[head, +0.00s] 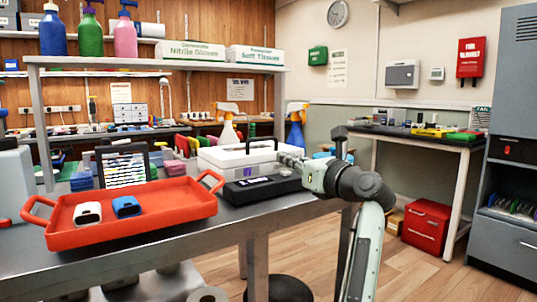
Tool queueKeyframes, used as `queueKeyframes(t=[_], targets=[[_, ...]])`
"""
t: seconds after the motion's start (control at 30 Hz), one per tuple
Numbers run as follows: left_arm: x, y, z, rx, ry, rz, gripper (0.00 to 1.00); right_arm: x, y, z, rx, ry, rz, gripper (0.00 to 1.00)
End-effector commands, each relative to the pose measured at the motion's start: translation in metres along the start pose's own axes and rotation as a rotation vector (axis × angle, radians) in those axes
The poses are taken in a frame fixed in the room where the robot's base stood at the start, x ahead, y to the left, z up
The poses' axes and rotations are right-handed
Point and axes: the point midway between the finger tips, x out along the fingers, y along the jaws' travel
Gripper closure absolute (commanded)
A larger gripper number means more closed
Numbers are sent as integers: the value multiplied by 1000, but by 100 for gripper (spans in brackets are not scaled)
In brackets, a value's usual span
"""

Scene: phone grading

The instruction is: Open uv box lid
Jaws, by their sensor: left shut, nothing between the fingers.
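A white box (220,164) with a closed-looking pale lid stands on the metal workbench, right of the red tray; it looks like the UV box. A thin black handle-like frame rises above its lid. My wrist covers the area to the right of the box. My right gripper is not in view.
A flat black case (262,191) lies in front of the white box. A red tray (160,222) holds a white item (88,213) and a blue item (126,207). A metal shelf (150,64) with bottles and cartons overhangs the bench. Open floor lies at right.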

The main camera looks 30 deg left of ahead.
Motion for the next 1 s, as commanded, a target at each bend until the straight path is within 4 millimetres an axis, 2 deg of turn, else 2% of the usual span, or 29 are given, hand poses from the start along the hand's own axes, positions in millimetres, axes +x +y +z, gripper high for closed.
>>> queueKeyframes(t=[0.3, 0.5, 0.7, 1.0], targets=[[57, 2, 2, 5, -7, 6, 100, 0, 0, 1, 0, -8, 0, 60], [84, 2, 2, 5, -8, 4, 100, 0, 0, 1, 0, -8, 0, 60], [94, 2, 1, 5, -6, 3, 100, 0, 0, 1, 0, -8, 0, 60], [94, 2, 2, 5, -6, 3, 100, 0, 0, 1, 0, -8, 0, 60]])
